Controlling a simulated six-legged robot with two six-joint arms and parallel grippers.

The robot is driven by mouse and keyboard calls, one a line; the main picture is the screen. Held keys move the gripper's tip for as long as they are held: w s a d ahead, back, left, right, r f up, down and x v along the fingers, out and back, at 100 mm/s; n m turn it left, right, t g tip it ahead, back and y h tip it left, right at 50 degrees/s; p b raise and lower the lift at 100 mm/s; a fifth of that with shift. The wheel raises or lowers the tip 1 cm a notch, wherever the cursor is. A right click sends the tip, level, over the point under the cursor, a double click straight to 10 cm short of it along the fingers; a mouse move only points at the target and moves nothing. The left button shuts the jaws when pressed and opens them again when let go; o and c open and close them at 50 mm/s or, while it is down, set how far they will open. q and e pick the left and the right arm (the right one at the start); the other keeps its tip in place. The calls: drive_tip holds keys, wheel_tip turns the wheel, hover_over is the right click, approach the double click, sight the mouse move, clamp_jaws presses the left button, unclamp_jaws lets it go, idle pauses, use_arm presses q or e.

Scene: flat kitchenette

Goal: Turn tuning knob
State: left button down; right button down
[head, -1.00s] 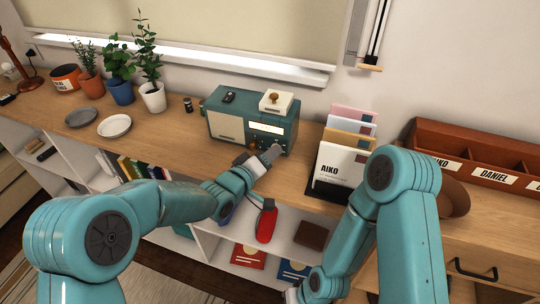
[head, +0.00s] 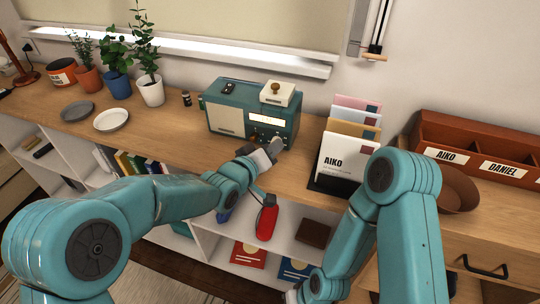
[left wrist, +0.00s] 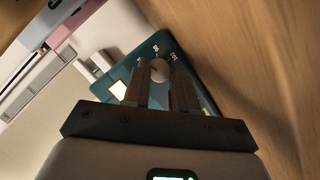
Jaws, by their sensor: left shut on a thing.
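The teal radio (head: 226,92) stands on the wooden counter near the wall, with a lit display (head: 266,120) on its front. Its pale tuning knob (left wrist: 160,70) sits between my left fingertips in the left wrist view, beside printed numbers on the teal panel. My left gripper (head: 275,146) is at the lower right of the radio's front and is shut on the knob. It hides the knob almost fully in the head view. My right arm hangs down in front of the shelf, and its fingers are out of the picture.
A holder with upright envelopes (head: 344,160) stands right of the radio. Farther right are a brown sorter (head: 475,150) and a brown bowl (head: 457,197). Potted plants (head: 150,90) and two plates (head: 111,120) stand to the left.

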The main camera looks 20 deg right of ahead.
use_arm(q)
drive_tip(key=m+b, duration=0.1)
drive_tip(key=b, duration=0.1)
drive_tip(key=m+y+b, duration=0.1)
drive_tip(key=b, duration=0.1)
drive_tip(key=shift+s+d+f, duration=0.1)
drive_tip(key=shift+f, duration=0.15)
drive_tip(key=shift+r+m+y+b, duration=0.15)
drive_tip(key=shift+m+y+b, duration=0.2)
drive_tip(key=shift+m, duration=0.25)
drive_tip(key=shift+t, duration=0.3)
drive_tip(key=c, duration=1.2)
unclamp_jaws()
drive_tip(key=shift+r, duration=0.1)
drive_tip(key=shift+s+a+r, duration=0.2)
drive_tip(key=shift+s+a, duration=0.1)
drive_tip(key=shift+s, duration=0.05)
drive_tip(key=v, duration=1.5)
drive_tip(key=shift+s+b, duration=0.15)
drive_tip(key=shift+b, duration=0.15)
